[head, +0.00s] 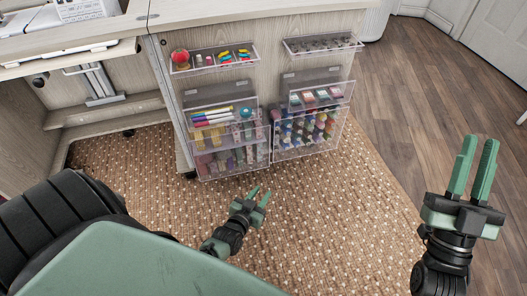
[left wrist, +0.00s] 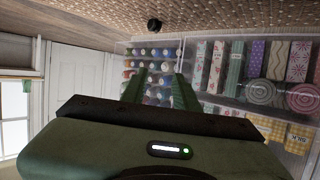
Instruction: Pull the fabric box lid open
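The fabric box (head: 232,172) is a clear box low on the cabinet's side, holding fabric rolls and folded cloth. In the left wrist view its fabric rolls (left wrist: 252,60) show at the right, beyond my fingers. I cannot make out the lid clearly. My left gripper (head: 260,194) is open and empty, in front of and below the box, apart from it. In the left wrist view its two fingers (left wrist: 158,90) stand apart, pointing towards the thread spools. My right gripper (head: 478,145) is open and empty at the far right, far from the box.
A clear box of thread spools (head: 304,132) hangs right of the fabric box. A clear tray of pens (head: 222,114) sits above the fabric box. More trays line the cabinet (head: 265,30). The carpet (head: 330,215) in front is clear.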

